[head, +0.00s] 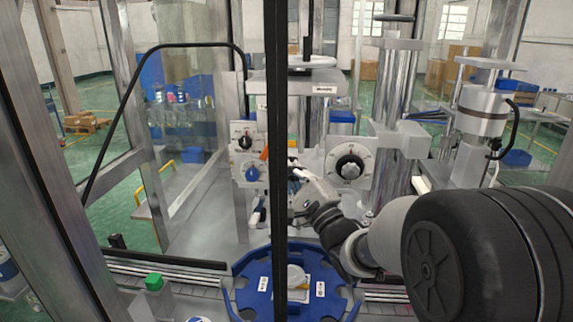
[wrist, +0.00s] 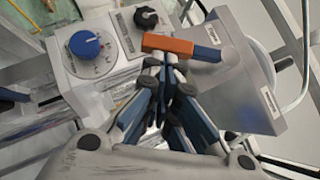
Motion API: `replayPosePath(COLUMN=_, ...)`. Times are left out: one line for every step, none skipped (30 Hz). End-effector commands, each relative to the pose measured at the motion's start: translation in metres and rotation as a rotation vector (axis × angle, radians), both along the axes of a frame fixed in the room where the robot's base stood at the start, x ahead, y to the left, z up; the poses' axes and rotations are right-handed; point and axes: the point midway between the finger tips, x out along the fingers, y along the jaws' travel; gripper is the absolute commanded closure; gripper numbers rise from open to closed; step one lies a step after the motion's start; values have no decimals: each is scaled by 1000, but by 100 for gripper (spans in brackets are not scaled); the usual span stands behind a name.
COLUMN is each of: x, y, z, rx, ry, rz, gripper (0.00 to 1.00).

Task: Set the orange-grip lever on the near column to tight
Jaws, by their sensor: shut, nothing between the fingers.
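The orange-grip lever (wrist: 168,45) lies across the upper middle of the wrist view, its orange bar running nearly level. In the head view a small orange part of it (head: 264,154) shows just left of the dark upright post. My gripper (wrist: 166,62) is shut and empty, its fingertips at the near edge of the orange grip. I cannot tell whether they touch it. In the head view my gripper (head: 297,177) reaches in from the right, partly hidden behind the post. The lever's scale marks cannot be read.
A panel beside the lever carries a blue knob (wrist: 85,44) and a black knob (wrist: 146,17). A larger black dial (head: 349,167) is on the plate to the right. A blue rotary table (head: 243,298) lies below. The dark post (head: 279,240) stands in front.

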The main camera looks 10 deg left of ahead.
Motion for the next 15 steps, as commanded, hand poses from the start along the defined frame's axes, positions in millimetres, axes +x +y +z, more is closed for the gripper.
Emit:
replayPosePath(x=0, y=1, z=0, rx=6, ry=0, rz=0, gripper=100)
replayPosePath(x=0, y=1, z=0, rx=10, ry=1, rz=0, gripper=100)
replayPosePath(x=0, y=2, z=0, rx=15, ry=0, rz=0, gripper=100)
replayPosePath(x=0, y=2, z=0, rx=19, ry=0, rz=0, gripper=100)
replayPosePath(x=0, y=2, z=0, rx=23, ry=0, rz=0, gripper=100)
replayPosePath(x=0, y=3, z=0, rx=30, ry=1, rz=0, gripper=100)
replayPosePath(x=0, y=3, z=0, rx=35, ry=1, rz=0, gripper=100)
replayPosePath(x=0, y=4, z=0, rx=40, ry=2, rz=0, gripper=100)
replayPosePath(x=0, y=4, z=0, rx=48, ry=1, rz=0, gripper=100)
replayPosePath(x=0, y=5, z=0, rx=54, ry=1, rz=0, gripper=100)
replayPosePath(x=-1, y=6, z=0, rx=60, ry=2, rz=1, gripper=100)
replayPosePath(x=-1, y=7, z=0, rx=72, ry=3, rz=2, gripper=100)
replayPosePath(x=-1, y=8, z=0, rx=83, ry=3, rz=2, gripper=100)
replayPosePath(x=-1, y=9, z=0, rx=85, ry=2, rz=2, gripper=100)
replayPosePath(x=-1, y=10, z=0, rx=83, ry=1, rz=3, gripper=100)
